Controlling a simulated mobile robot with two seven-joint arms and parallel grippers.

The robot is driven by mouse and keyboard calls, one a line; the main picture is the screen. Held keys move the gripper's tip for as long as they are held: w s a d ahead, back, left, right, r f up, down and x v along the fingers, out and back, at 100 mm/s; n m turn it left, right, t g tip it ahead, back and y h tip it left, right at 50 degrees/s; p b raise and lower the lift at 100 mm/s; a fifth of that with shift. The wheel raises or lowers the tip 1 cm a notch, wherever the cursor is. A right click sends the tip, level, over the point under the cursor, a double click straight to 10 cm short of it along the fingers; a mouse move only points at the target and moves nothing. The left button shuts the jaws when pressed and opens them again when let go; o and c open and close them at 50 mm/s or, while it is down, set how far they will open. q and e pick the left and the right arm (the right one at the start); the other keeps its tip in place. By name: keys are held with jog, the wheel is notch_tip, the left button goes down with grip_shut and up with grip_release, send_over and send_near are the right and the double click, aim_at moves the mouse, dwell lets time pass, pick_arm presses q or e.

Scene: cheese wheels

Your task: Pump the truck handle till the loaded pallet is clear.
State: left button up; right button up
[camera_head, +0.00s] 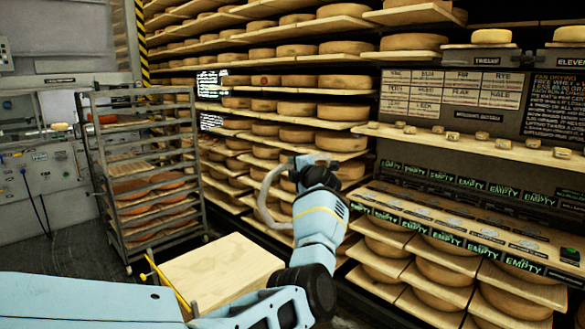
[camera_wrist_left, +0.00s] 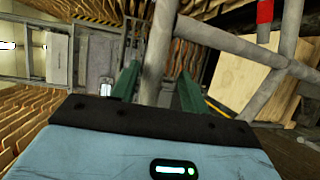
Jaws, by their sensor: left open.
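The truck handle (camera_head: 264,203) is a grey tube loop standing upright in the middle of the head view. My left gripper (camera_head: 296,169) is at the upper right part of this loop. In the left wrist view the handle's grey tubes (camera_wrist_left: 240,45) cross the picture, and one bar runs between the two green fingers of my left gripper (camera_wrist_left: 157,88). The fingers stand apart on either side of the bar; I cannot tell whether either touches it. A pale wooden load (camera_head: 225,268) sits low beyond my arm. The pallet under it and its floor clearance are hidden. My right gripper is out of view.
A wheeled metal rack (camera_head: 123,164) with cheese stands at left. Tall shelves of cheese wheels (camera_head: 345,112) fill the back. A low shelf unit with "EMPTY" labels (camera_head: 440,209) stands close on the right. Dark floor (camera_head: 60,255) shows at left.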

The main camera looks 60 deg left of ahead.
pick_arm(q)
jog(key=shift+s+d+r, duration=0.1)
jog(key=shift+s+d, duration=0.05)
jog(key=shift+d, duration=0.45)
jog(key=shift+s+d, duration=0.1)
jog(key=shift+d, duration=0.45)
